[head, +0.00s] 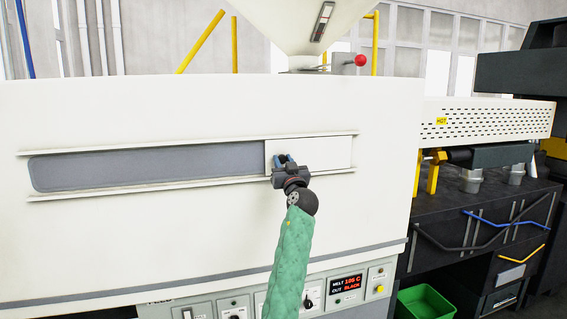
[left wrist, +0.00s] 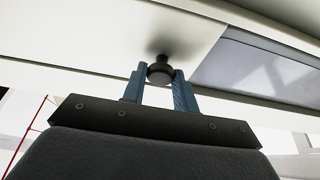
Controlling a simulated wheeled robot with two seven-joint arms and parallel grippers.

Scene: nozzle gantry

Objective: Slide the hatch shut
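The hatch (head: 325,153) is a flat white panel between two rails on the white machine front, at the right end of the track. A long grey window (head: 150,167) lies uncovered to its left; it also shows in the left wrist view (left wrist: 255,68). A round dark knob (left wrist: 160,72) sticks out from the hatch. My left gripper (head: 285,160) is at the hatch's left part, with its blue fingers on both sides of the knob, seemingly touching it. In the head view the gripper partly hides the knob. My right gripper is in neither view.
The rails (head: 120,188) run above and below the window. A hopper (head: 300,25) and a red-knobbed lever (head: 360,61) stand above. A control panel (head: 335,290) is below. A guard marked hot (head: 490,120) and a green bin (head: 425,303) are at right.

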